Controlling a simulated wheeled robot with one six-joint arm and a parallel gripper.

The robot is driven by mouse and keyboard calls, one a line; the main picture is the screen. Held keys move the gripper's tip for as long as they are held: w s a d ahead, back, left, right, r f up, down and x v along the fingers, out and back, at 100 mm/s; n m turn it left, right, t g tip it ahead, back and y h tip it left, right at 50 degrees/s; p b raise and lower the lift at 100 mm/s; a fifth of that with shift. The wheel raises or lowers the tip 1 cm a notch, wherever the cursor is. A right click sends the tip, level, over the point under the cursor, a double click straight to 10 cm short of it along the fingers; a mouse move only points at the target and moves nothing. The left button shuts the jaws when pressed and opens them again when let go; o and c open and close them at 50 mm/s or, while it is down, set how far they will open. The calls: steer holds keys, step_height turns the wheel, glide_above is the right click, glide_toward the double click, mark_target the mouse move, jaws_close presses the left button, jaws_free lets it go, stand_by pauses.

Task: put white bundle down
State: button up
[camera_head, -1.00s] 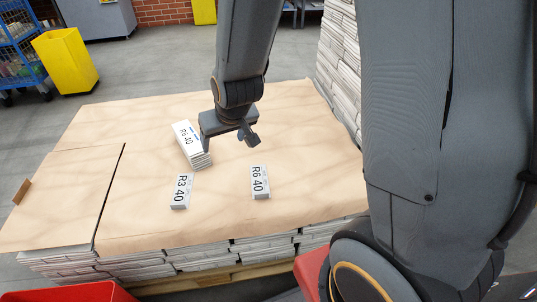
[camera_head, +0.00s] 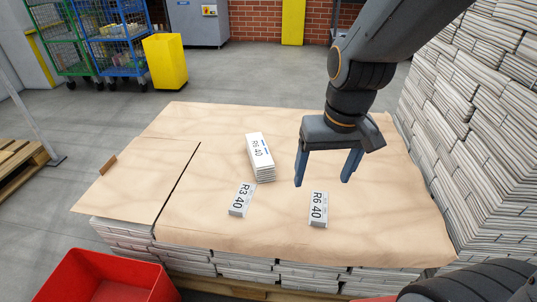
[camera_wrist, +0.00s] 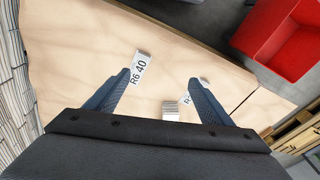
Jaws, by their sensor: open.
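A white bundle (camera_head: 260,157), marked R6 40, lies flat on the brown sheet (camera_head: 370,215) that covers a pallet stack. Two smaller white pieces lie in front: one marked R3 40 (camera_head: 241,200) at the left, one marked R6 40 (camera_head: 318,209) at the right. The latter shows between my fingers in the wrist view (camera_wrist: 139,68).
A tall newspaper stack (camera_head: 480,120) rises at the right. A red crate (camera_head: 105,280) stands at the front left. A yellow bin (camera_head: 165,62) and wheeled cages (camera_head: 115,45) stand behind on open floor.

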steer(key=w+a+f+t, duration=0.3)
steer(key=w+f, duration=0.2)
steer(key=w, duration=0.6)
steer(key=w+a+f+t, duration=0.3)
steer(key=w+f, duration=0.2)
steer(key=w, duration=0.5)
steer(key=n+t+y+b, duration=0.1)
steer(key=t+y, duration=0.1)
steer(key=t, duration=0.3)
glide_toward(259, 148)
steer(key=shift+w+d+f, duration=0.1)
steer(key=shift+w+f, duration=0.5)
steer(key=shift+w, duration=0.2)
steer(key=shift+w+a+f+t, duration=0.2)
steer(key=shift+t, duration=0.1)
steer(key=shift+b+x, duration=0.5)
steer(key=shift+x, duration=3.45)
steer(key=shift+s+a+f, duration=0.1)
steer(key=shift+c, duration=0.3)
steer(key=c, duration=1.8)
jaws_close()
